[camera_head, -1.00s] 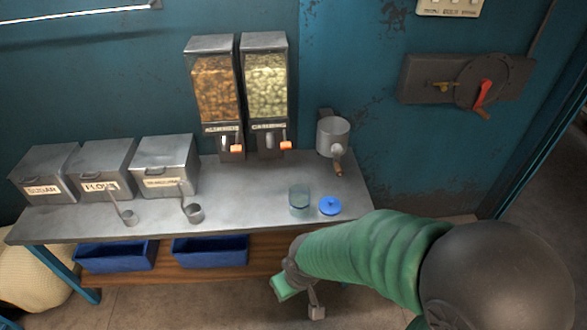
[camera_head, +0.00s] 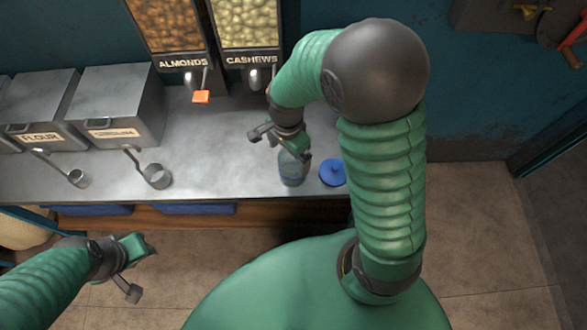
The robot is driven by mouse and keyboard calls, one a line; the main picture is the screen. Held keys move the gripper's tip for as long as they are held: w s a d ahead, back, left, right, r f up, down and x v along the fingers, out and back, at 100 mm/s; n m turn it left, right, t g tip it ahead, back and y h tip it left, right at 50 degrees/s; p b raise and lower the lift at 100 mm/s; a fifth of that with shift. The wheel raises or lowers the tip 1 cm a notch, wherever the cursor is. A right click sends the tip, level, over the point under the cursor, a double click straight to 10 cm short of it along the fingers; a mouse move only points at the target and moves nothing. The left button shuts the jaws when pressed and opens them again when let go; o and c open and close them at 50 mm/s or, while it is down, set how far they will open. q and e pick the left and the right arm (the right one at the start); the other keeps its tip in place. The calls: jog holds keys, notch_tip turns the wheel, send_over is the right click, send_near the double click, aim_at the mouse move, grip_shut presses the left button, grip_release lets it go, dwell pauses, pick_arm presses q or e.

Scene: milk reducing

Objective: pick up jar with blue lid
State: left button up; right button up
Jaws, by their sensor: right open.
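The clear bluish jar (camera_head: 291,178) stands upright and without a lid near the front edge of the metal table. Its upper part is partly hidden by my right gripper (camera_head: 280,148). The blue lid (camera_head: 333,173) lies flat on the table just right of the jar. My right gripper is open, pointing down at the top of the jar; I cannot tell whether it touches it. My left gripper (camera_head: 136,270) is open and empty, low in front of the table at the left.
The metal table (camera_head: 225,165) holds labelled metal bins (camera_head: 115,105), two scoops (camera_head: 155,176) and the almond and cashew dispensers (camera_head: 250,30) at the back. Blue bins (camera_head: 195,209) sit below.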

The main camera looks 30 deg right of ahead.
jog(key=shift+a+f, duration=0.15)
jog(key=shift+f, duration=0.45)
jog(key=shift+a+f, duration=0.15)
jog(key=shift+f, duration=0.4)
jog(key=b, duration=0.2)
send_over(295, 167)
jog(key=s+a, duration=0.2)
jog(key=f, duration=0.4)
jog(key=shift+w+d+f, duration=0.1)
jog(key=shift+d+f, duration=0.1)
jog(key=shift+f, duration=0.05)
jog(key=shift+d+f, duration=0.2)
jog(key=shift+f, duration=0.2)
jog(key=shift+a+r, duration=0.1)
jog(key=shift+a, duration=0.25)
jog(key=shift+c, duration=0.6)
jog(key=shift+a+r, duration=0.1)
jog(key=shift+a, duration=0.15)
jog(key=c, duration=0.5)
jog(key=shift+d, duration=0.3)
jog(key=c, duration=0.9)
pick_arm(q)
jog(key=shift+a+f, duration=0.2)
jog(key=shift+f, duration=0.85)
pick_arm(e)
jog(key=shift+a, duration=0.1)
